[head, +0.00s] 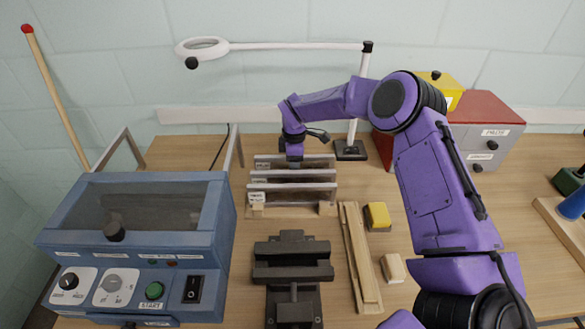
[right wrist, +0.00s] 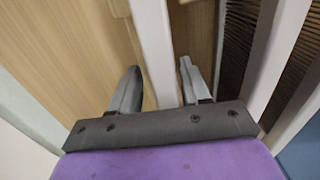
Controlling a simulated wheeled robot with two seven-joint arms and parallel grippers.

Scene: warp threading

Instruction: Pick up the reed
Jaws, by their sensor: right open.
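Several long reeds with pale edges stand upright in a wooden rack (head: 262,211) at the middle of the table; a front reed (head: 305,194) carries a small label. My right gripper (head: 294,161) reaches down from above at the rack's far reed (head: 318,162). In the right wrist view, my right gripper (right wrist: 157,68) is open, with one finger on each side of a pale reed bar (right wrist: 152,45). Whether the fingers touch it I cannot tell. Dark fine-toothed reeds (right wrist: 240,45) stand to the right of it. My left gripper is not in view.
A blue machine (head: 140,225) with knobs stands left. A black vise-like fixture (head: 291,262) is in front of the rack. Wooden strips (head: 358,255), a yellow block (head: 377,216) and a red cabinet (head: 490,128) lie to the right. A lamp post (head: 357,105) stands behind.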

